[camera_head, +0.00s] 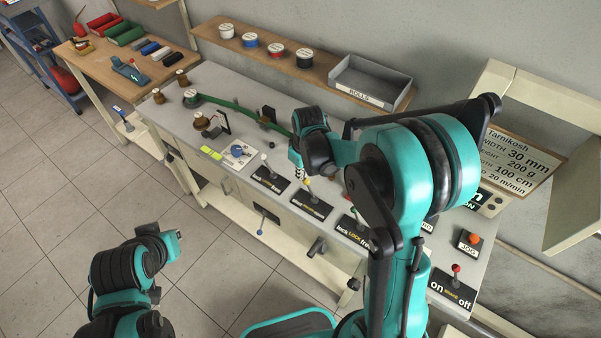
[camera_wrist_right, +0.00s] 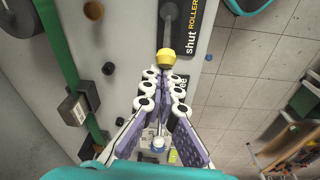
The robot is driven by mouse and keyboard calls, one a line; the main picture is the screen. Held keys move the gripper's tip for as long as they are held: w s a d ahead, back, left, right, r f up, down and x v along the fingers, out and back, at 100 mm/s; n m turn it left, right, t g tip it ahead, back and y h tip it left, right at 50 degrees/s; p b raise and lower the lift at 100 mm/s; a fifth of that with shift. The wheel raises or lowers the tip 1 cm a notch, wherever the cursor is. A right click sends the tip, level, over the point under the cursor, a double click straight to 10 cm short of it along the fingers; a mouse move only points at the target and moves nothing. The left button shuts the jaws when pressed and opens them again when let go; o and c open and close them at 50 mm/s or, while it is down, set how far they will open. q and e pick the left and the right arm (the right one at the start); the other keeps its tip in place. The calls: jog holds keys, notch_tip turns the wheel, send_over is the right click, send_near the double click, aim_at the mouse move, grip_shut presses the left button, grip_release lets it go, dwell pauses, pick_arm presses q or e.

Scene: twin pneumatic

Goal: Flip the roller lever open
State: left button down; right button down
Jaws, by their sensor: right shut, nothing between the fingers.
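The roller lever has a yellow knob (camera_wrist_right: 167,54) on a grey shaft (camera_wrist_right: 168,20). It stands by a black plate (camera_wrist_right: 203,18) reading "shut ROLLER" in the right wrist view; the rest of the lettering is cut off or hidden. In the head view the yellow knob (camera_head: 307,181) shows small above its plate (camera_head: 311,206), just right of my right gripper (camera_head: 298,176). My right gripper's fingers are shut and empty, pointing at the knob. Their tips (camera_wrist_right: 164,76) lie close to it; I cannot tell whether they touch.
A white-knobbed lever (camera_head: 264,158) stands left of the roller lever. A red-knobbed lever (camera_head: 455,270) is at right. My right arm hides part of the bench.

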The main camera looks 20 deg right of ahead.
jog(key=shift+s+d, duration=0.1)
jog(key=shift+s+d+r+t+y, duration=0.35)
jog(key=shift+s+d+t+y, duration=0.25)
jog(key=shift+s+t, duration=0.25)
jog(key=s+d+t+y+b, duration=0.3)
jog(key=s+d+t+b, duration=0.1)
jog(key=s+t+b, duration=0.1)
jog(key=shift+s+d+y+b, duration=0.15)
jog(key=shift+s+y+b, duration=0.05)
jog(key=shift+y+b, duration=0.25)
jog(key=shift+s+f, duration=0.1)
